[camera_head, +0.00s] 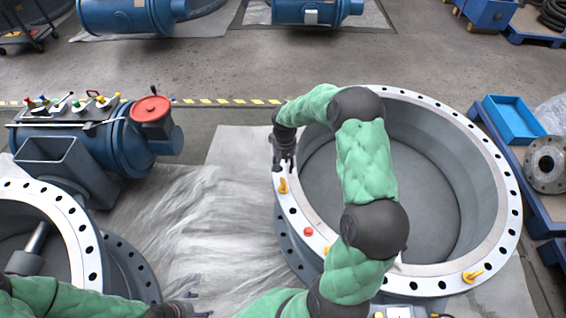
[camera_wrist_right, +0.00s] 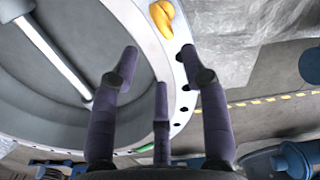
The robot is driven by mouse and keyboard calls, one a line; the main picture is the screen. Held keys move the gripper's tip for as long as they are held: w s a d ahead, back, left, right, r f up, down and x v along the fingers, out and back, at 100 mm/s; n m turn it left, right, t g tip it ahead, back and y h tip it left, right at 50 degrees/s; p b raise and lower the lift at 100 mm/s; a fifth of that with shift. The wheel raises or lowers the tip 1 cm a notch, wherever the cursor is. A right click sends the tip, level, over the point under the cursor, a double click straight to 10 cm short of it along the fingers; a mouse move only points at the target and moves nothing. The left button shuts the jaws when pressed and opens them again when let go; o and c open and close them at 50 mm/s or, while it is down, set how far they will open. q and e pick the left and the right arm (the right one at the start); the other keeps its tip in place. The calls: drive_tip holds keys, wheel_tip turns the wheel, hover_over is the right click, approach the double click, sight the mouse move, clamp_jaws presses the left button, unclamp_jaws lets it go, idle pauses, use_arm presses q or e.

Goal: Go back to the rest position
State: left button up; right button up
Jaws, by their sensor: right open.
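The large grey valve body (camera_head: 505,215) with a white bolt-hole flange stands at the right in the head view. My right arm, in a green sleeve, reaches across it. My right gripper (camera_head: 284,158) points down at the flange's upper left edge. In the right wrist view its dark fingers (camera_wrist_right: 158,68) are spread with nothing between them. Contact with the flange cannot be told. My left gripper (camera_head: 185,307) is low at the bottom edge of the head view, beside the left valve (camera_head: 75,225); its fingers are too small and cut off to judge.
A yellow piece (camera_head: 283,185), a red piece (camera_head: 308,232) and another yellow piece (camera_head: 472,276) sit on the right flange. A blue machine (camera_head: 105,140) with a red-topped cylinder (camera_head: 152,108) stands at the left. Plastic sheeting (camera_head: 185,215) covers the floor between the valves.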

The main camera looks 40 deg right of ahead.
drive_tip(key=s+a+f+n+y+p, duration=0.1)
drive_tip(key=s+a+f, duration=0.25)
drive_tip(key=a, duration=0.55)
drive_tip(key=s+a+f+y+p, duration=0.1)
drive_tip(key=s+a+f+y, duration=0.2)
drive_tip(key=a, duration=0.5)
drive_tip(key=s+a+f+n+p, duration=0.1)
drive_tip(key=s+a+f, duration=0.35)
drive_tip(key=a, duration=0.45)
drive_tip(key=s+a, duration=0.5)
drive_tip(key=s, duration=0.3)
drive_tip(key=shift+f, duration=0.4)
